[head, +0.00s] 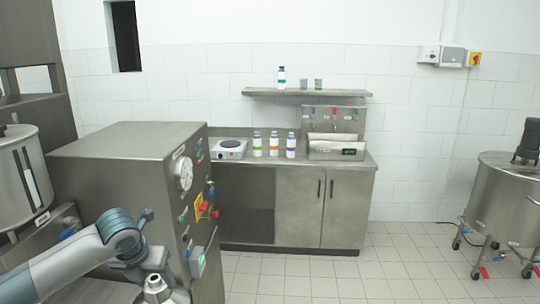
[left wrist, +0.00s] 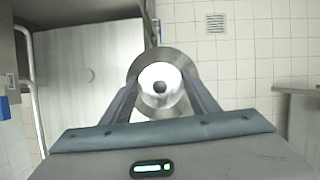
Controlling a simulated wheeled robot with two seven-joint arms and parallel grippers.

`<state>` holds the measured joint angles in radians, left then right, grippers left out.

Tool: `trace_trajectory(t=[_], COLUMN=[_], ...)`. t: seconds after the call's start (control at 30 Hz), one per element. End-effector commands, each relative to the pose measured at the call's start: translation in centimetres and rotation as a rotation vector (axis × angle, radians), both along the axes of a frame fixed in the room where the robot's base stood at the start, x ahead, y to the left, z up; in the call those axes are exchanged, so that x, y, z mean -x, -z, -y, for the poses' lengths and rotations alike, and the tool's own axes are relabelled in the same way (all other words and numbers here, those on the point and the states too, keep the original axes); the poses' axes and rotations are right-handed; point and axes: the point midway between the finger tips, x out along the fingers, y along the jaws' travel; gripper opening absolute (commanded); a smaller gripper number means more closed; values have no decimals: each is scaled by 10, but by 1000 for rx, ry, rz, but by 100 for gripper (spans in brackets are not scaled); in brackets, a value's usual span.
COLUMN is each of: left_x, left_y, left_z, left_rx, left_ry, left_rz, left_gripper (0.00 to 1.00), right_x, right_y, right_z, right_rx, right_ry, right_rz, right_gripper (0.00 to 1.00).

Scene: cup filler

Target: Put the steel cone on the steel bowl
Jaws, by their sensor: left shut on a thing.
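The steel cone (left wrist: 175,67) is between the two fingers of my left gripper (left wrist: 162,98) in the left wrist view. Its round rim and a dark central opening face the camera. My left gripper is shut on it. In the head view the cone (head: 157,288) shows at the bottom edge, below my left wrist and in front of the large steel machine. The fingers are hard to make out there. I cannot pick out the steel bowl with certainty in either view. My right gripper is out of view.
The steel machine (head: 115,158) with a gauge and knobs stands close beside my left arm. A steel drum (head: 22,178) is at the far left. A counter (head: 338,205) with bottles is at the back, and a wheeled vat (head: 502,205) at right. The tiled floor between is clear.

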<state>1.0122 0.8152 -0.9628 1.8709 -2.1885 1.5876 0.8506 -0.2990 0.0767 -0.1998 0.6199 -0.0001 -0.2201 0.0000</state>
Motion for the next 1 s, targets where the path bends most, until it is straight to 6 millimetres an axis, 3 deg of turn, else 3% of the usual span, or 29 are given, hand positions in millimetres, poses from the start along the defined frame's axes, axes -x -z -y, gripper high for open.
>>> trace_trajectory(t=[0.33, 1.0], left_x=[18, 74], left_y=[2, 8], left_z=[16, 57], left_rx=[2, 6], left_ry=[303, 1222], left_rz=[4, 5], left_gripper=[0, 0], right_x=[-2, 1], right_y=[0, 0], right_z=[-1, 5], right_rx=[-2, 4], right_ry=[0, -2], right_rz=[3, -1], right_gripper=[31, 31])
